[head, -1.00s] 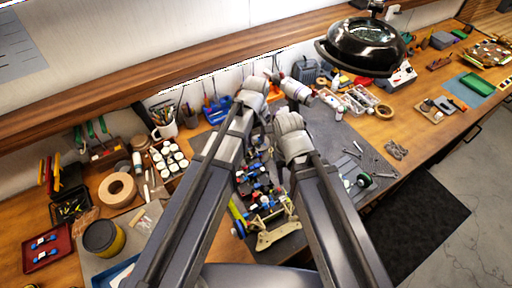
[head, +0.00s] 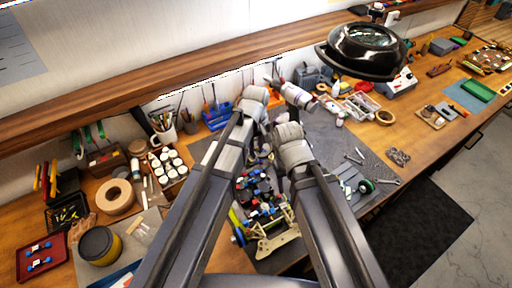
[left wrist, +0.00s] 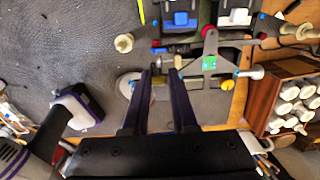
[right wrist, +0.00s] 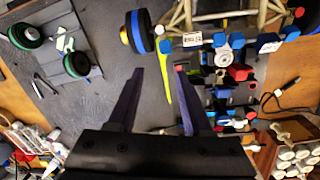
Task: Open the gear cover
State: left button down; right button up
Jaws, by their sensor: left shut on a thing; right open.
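The RC racecar (head: 262,205) lies on the grey mat, partly hidden by my arms in the head view. Its pale frame end also shows in the right wrist view (right wrist: 222,25). In the left wrist view, one end of the car (left wrist: 210,62) sits beside my left gripper (left wrist: 160,75). The left gripper is shut on a small brownish part (left wrist: 161,88) at that end; I cannot tell whether it is the gear cover. A pale disc (left wrist: 126,84) lies just left of the fingers. My right gripper (right wrist: 163,80) is open and empty beside the car, near a yellow-green strip (right wrist: 163,80).
Loose wheels (right wrist: 76,64) lie on a small plate at the right of the mat. A box of white jars (head: 168,165) stands left of the car. Bins of small parts (head: 360,107) are at the back right. A dark round lamp (head: 364,48) hangs above.

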pick_arm(q)
jog(key=shift+w, duration=0.1)
jog(key=shift+w+a+r+g, duration=0.1)
jog(key=shift+w+r+g, duration=0.15)
jog(key=shift+g, duration=0.05)
pick_arm(e)
jog(key=shift+r, duration=0.2)
pick_arm(q)
jog(key=shift+w+a+r+g+h, duration=0.1)
jog(key=shift+w+r+g+h, duration=0.1)
jog(key=shift+w+g+h, duration=0.25)
jog(key=shift+w+a+r+g+h, duration=0.15)
jog(key=shift+w+a+g+h, duration=0.15)
jog(key=shift+g+h, duration=0.55)
pick_arm(e)
jog(key=shift+f, duration=0.35)
pick_arm(q)
jog(key=shift+s+a+r+g+b, duration=0.15)
jog(key=shift+r+g+b, duration=0.2)
jog(key=shift+g, duration=0.35)
pick_arm(e)
jog(key=shift+f, duration=0.25)
pick_arm(q)
jog(key=shift+h, duration=0.3)
jog(key=c, duration=0.8)
grip_release()
